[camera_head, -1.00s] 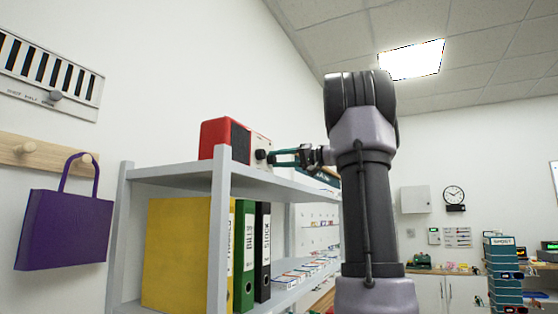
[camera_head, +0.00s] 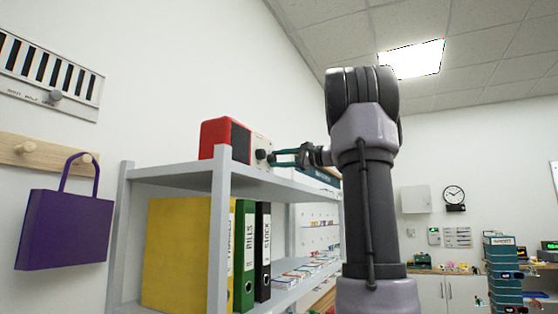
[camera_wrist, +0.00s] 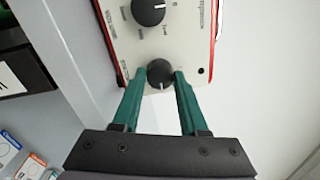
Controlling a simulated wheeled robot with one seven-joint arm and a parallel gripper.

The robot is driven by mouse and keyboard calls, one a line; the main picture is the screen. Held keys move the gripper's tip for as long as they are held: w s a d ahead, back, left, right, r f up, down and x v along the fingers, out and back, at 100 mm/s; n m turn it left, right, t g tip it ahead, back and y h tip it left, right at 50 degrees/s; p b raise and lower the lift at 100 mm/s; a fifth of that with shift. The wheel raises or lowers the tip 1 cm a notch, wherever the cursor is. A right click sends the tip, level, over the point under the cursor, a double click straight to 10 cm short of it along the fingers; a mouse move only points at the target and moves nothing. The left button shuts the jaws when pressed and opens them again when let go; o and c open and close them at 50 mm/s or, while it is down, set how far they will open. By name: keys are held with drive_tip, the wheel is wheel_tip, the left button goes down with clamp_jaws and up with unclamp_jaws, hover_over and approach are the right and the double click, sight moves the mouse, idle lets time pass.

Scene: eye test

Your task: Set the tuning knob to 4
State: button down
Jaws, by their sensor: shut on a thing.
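A red radio (camera_head: 215,136) with a dark grille and a cream front panel stands on the top shelf in the head view. In the wrist view its panel (camera_wrist: 185,42) carries two black knobs. One dark knob (camera_wrist: 160,73) sits between the green fingers of my gripper (camera_wrist: 162,76), which is shut on it; its white pointer line points down in the picture. The other, larger knob (camera_wrist: 149,10) is free, with its pointer toward the right. The panel lettering is too small to read, so I cannot tell which is the tuning knob. My gripper (camera_head: 275,158) reaches the panel from the right.
The grey shelf (camera_head: 180,176) holds binders (camera_head: 244,255) and flat packets below the radio. A purple bag (camera_head: 65,230) hangs from a wooden peg rail on the left wall. A small dark hole (camera_wrist: 201,71) shows on the panel beside the gripped knob.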

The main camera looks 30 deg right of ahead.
drive_tip(key=m, duration=0.9)
drive_tip(key=shift+m+h, duration=0.4)
drive_tip(key=m, duration=0.4)
drive_tip(key=shift+m, duration=2.2)
drive_tip(key=shift+c, duration=2.2)
unclamp_jaws()
drive_tip(key=shift+s, duration=0.15)
